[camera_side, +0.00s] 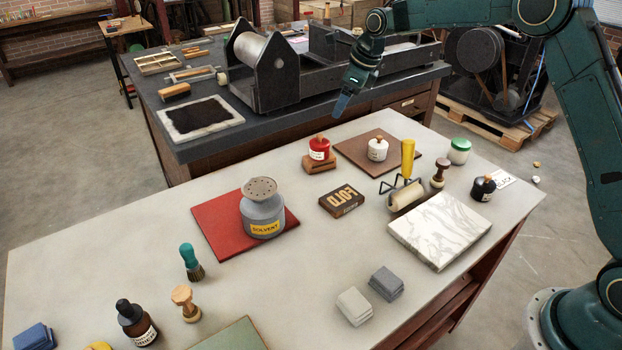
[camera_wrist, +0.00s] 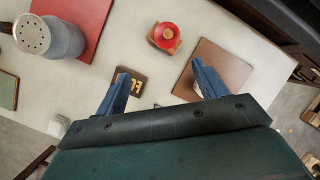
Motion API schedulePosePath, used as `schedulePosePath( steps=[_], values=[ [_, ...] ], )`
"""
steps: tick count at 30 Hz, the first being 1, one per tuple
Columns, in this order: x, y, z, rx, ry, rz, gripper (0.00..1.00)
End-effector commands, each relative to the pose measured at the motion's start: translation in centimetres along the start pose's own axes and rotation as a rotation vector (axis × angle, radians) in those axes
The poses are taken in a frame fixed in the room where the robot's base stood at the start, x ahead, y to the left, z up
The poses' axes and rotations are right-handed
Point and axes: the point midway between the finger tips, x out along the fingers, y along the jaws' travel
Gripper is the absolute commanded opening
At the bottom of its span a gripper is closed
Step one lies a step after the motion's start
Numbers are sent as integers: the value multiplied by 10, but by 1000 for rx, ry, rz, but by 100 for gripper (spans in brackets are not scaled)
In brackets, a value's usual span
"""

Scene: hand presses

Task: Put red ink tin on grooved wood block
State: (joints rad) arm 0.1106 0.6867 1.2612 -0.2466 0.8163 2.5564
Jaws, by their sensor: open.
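The red ink tin (camera_side: 319,148), with a white label and a wooden knob, sits upright on the reddish-brown grooved wood block (camera_side: 319,166). In the wrist view the tin (camera_wrist: 167,34) is seen from above, with the block (camera_wrist: 178,46) showing around its edge. My gripper (camera_side: 341,104) is open and empty, above and a little behind the tin, apart from it. In the wrist view its blue fingers (camera_wrist: 160,84) are spread wide, and the tin lies beyond the tips. The block's grooves are mostly hidden by the tin.
A white tin (camera_side: 377,149) stands on a brown board (camera_side: 402,143) to the right. A FOLD type block (camera_side: 341,201) lies in front, and a roller (camera_side: 406,194) beside it. A solvent can (camera_side: 262,212) stands on a red mat (camera_side: 215,228).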

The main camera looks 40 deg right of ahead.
Motion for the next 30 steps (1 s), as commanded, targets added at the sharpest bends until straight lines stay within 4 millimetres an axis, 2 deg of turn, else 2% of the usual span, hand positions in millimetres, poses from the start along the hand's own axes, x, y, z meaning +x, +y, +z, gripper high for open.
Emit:
schedulePosePath(
  steps=[1,3,11,15,21,30],
  values=[
    [-17,6,-1,-61,-2,-7,71],
    [-37,14,-4,-160,-1,-16,71],
    [-105,50,-23,-534,9,-42,71],
    [-137,72,-38,-733,19,-56,71],
    [-178,105,-66,-1018,37,-72,71],
    [-223,158,-117,-1445,73,-91,71]
  ],
)
